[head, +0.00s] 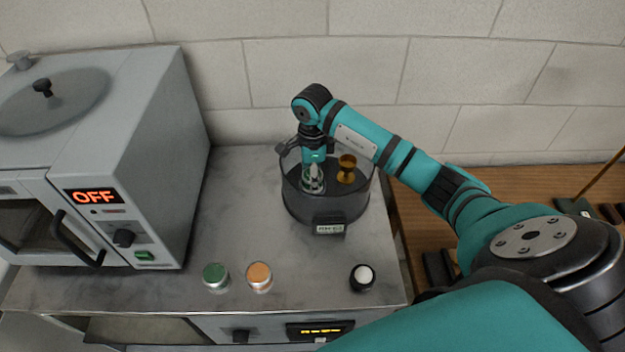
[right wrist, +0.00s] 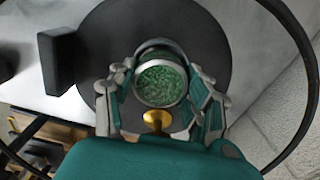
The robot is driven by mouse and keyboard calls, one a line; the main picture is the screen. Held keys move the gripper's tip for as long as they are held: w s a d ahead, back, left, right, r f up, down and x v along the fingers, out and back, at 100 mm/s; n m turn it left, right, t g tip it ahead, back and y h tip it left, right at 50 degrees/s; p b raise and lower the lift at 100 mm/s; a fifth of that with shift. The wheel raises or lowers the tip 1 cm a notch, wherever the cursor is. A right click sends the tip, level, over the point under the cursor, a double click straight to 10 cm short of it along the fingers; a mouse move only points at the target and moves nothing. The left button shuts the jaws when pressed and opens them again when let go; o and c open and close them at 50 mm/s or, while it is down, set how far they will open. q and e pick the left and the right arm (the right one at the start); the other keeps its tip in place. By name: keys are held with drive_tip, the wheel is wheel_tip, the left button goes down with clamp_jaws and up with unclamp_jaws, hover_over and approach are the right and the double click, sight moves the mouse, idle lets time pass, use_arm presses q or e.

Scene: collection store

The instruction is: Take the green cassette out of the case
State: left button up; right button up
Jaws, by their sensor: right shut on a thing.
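The case (head: 300,207) is a round, dark grey tub with a small label on its front, on the grey counter. My right gripper (head: 313,180) reaches down into it from above. In the right wrist view, my right gripper (right wrist: 165,98) is shut on the green cassette (right wrist: 162,84), a round piece with a speckled green face and a silver rim. The fingers hold it from both sides, over the dark case floor (right wrist: 205,45). I cannot tell whether it touches the floor. My left gripper is not in view.
A gold goblet-shaped piece (head: 347,168) stands inside the case, close to my right gripper. A green-topped jar (head: 215,277), an orange-topped jar (head: 259,276) and a black white-topped one (head: 362,277) stand along the counter's front. A grey oven (head: 150,150) reading OFF stands left.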

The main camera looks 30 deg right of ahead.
wheel_tip(320, 180, up, 10)
drive_tip(key=b, duration=0.2)
drive_tip(key=shift+b, duration=0.4)
wheel_tip(320, 180, up, 6)
drive_tip(key=p, duration=0.5)
drive_tip(key=shift+f+p, duration=0.1)
drive_tip(key=shift+p, duration=0.2)
